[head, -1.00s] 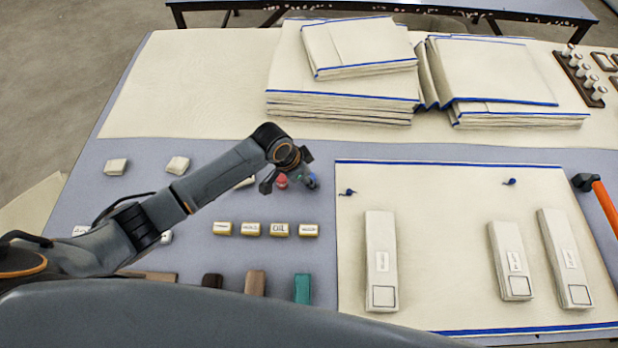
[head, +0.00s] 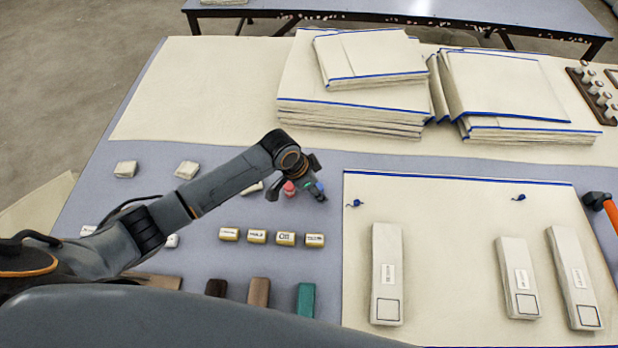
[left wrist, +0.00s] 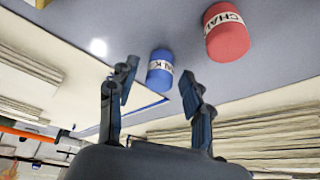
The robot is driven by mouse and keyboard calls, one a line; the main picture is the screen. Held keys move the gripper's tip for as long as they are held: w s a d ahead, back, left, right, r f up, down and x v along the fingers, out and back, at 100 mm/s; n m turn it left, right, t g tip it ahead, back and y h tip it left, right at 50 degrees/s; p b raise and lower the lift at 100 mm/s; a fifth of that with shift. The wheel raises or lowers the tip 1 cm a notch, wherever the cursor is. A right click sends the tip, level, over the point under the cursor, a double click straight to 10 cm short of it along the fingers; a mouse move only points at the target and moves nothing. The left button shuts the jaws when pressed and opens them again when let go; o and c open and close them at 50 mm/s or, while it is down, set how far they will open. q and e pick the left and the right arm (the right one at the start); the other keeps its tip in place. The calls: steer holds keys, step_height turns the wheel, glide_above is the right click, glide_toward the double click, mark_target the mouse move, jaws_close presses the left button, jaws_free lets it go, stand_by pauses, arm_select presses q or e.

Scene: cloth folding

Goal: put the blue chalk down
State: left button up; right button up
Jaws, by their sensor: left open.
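My left gripper (head: 294,182) reaches in from the left, over the grey table beside the cream cloth. In the left wrist view its two fingers (left wrist: 158,73) are apart. The blue chalk (left wrist: 160,68), a short cylinder with a white label, shows between and beyond the fingertips, close to the table surface. I cannot tell whether a finger touches it. The red chalk (left wrist: 227,32) stands beside it, outside the fingers. In the head view the red chalk (head: 289,188) shows below the gripper; the blue one is small and partly hidden there. My right gripper is not in view.
The cream cloth with blue edges (head: 450,270) lies right of the gripper, bearing three long pale blocks (head: 386,260). Labelled small blocks (head: 257,236) form a row in front. Folded cloth stacks (head: 350,115) stand behind. An orange-handled tool (head: 611,215) lies at right.

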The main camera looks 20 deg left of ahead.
arm_select(q)
steer(key=v, duration=1.1)
steer(key=shift+r, duration=0.1)
